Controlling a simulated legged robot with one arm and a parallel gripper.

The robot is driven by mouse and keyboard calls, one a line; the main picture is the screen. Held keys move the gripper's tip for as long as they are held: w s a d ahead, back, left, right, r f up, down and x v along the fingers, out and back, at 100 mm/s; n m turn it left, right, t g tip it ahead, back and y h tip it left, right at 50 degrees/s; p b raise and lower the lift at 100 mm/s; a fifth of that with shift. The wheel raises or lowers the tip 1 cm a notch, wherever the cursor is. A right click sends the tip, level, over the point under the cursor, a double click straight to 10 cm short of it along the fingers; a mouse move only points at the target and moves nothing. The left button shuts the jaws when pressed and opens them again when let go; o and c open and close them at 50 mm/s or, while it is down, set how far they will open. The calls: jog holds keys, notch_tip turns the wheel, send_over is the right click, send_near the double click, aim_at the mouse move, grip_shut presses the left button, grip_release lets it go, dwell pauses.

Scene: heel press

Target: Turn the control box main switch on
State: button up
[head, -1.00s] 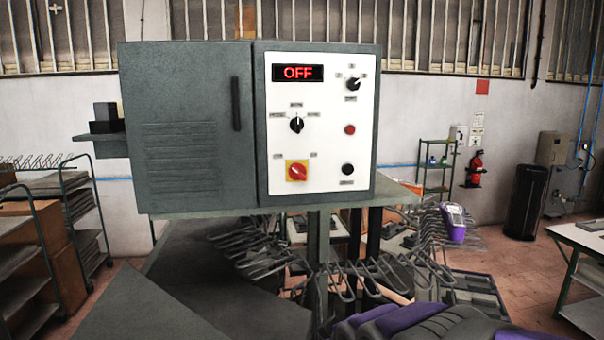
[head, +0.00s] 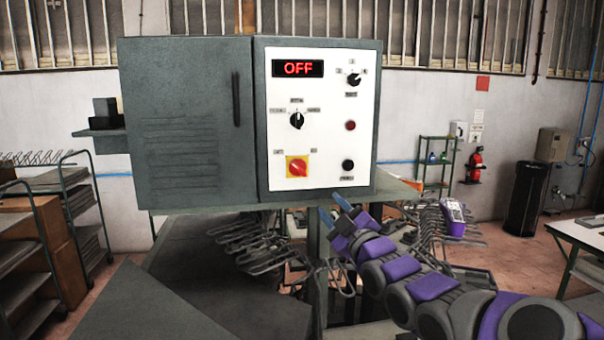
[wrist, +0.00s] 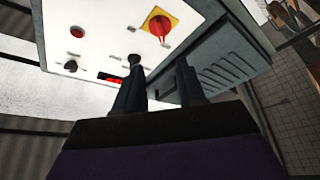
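The control box (head: 190,130) is a dark grey cabinet with a white panel on its right half. The main switch (head: 297,167), a red knob on a yellow plate, is at the panel's lower left. It also shows in the wrist view (wrist: 160,26), with its handle in line with the plate's sides. The display (head: 298,68) reads OFF in red. My gripper (head: 334,209) is below the panel's lower edge, below and right of the switch, apart from it. Its two fingers stand apart in the wrist view (wrist: 160,85), with nothing seen between them.
Black selector knobs (head: 297,120), (head: 354,80), a red button (head: 350,126) and a black button (head: 348,165) share the panel. A rack of metal hooks (head: 255,245) stands below the box. The space in front of the panel is clear.

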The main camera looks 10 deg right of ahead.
aim_at(300, 172)
jog(key=p+x, duration=0.5)
jog(key=x, duration=1.2)
jog(key=shift+w+a+f, duration=0.1)
jog(key=shift+w+a, duration=0.05)
jog(key=shift+c, duration=0.3)
grip_shut()
